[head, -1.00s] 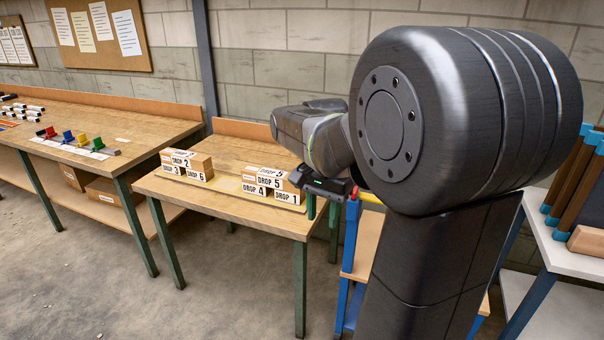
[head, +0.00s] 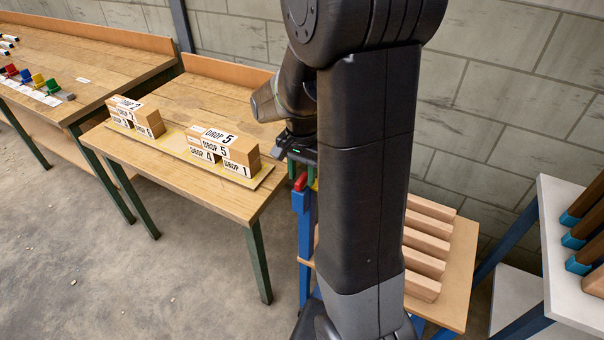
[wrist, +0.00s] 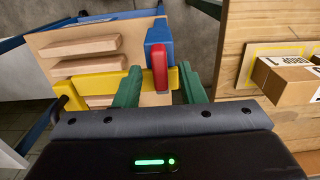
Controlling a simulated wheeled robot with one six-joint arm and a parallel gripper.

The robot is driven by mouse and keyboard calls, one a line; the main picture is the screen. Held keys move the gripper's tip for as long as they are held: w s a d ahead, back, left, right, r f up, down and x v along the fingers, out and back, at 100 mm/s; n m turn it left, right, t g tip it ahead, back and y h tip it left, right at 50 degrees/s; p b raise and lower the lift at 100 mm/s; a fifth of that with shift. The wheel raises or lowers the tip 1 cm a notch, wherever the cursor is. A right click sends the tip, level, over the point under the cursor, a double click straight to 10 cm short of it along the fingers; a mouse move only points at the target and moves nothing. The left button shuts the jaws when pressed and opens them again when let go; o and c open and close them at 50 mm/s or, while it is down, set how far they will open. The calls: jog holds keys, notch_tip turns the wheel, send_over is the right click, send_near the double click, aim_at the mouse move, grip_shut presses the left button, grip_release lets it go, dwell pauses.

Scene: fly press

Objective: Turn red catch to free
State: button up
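The red catch (wrist: 160,66) is a small rounded red lever at the end of a blue block (wrist: 158,32), beside a yellow bar (wrist: 105,87). In the head view the red catch (head: 300,181) sits on top of a blue post (head: 304,225). My gripper (wrist: 162,74) is open, with one green finger on each side of the catch. Gaps show between the catch and both fingers in the wrist view. In the head view my gripper (head: 301,173) is right at the catch, and my arm hides part of the stand behind it.
Wooden bars (head: 427,243) lie on the stand's shelf. The wooden table (head: 225,199) on the left carries stacked boxes (head: 225,147) labelled DROP. A white table (head: 572,245) with blue-ended wooden pieces stands at the right.

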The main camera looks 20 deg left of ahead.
jog(key=shift+s+f, duration=0.15)
jog(key=shift+f, duration=0.15)
grip_shut()
